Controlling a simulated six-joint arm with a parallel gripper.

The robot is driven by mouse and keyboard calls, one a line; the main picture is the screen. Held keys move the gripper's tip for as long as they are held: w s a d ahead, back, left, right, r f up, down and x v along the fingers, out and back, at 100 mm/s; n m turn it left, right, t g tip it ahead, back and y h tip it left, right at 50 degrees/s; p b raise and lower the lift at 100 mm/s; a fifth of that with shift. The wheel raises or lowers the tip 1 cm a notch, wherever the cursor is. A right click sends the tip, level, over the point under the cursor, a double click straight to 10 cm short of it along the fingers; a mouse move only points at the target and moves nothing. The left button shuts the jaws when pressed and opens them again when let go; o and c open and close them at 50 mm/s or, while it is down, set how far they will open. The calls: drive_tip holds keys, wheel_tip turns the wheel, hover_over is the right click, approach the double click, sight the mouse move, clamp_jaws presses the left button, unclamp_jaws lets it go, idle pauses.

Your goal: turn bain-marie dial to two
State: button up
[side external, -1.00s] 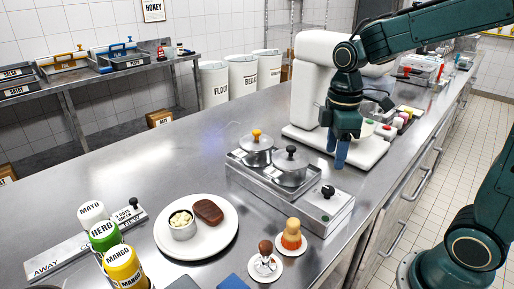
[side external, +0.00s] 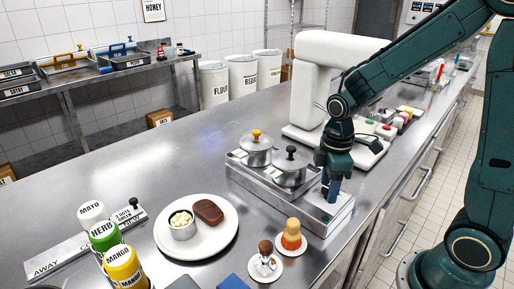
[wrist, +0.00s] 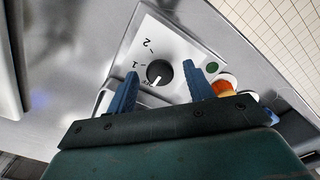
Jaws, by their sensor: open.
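The dial's white pointer aims toward the bottom of that picture, away from the 2. My gripper (wrist: 160,69) is open, its blue fingers on either side of the dial; I cannot tell whether they touch it. In the side view my gripper (side external: 329,192) hides most of the dial.
A green light (wrist: 212,67) is on the panel beside the dial. Two saucers with small brushes or stampers, one with an orange body (side external: 292,236), stand near the bain-marie. A white plate (side external: 218,245) with food is to the left. A white machine (side external: 318,85) stands behind.

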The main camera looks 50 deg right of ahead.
drive_tip(key=shift+c, duration=0.4)
drive_tip(key=c, duration=0.9)
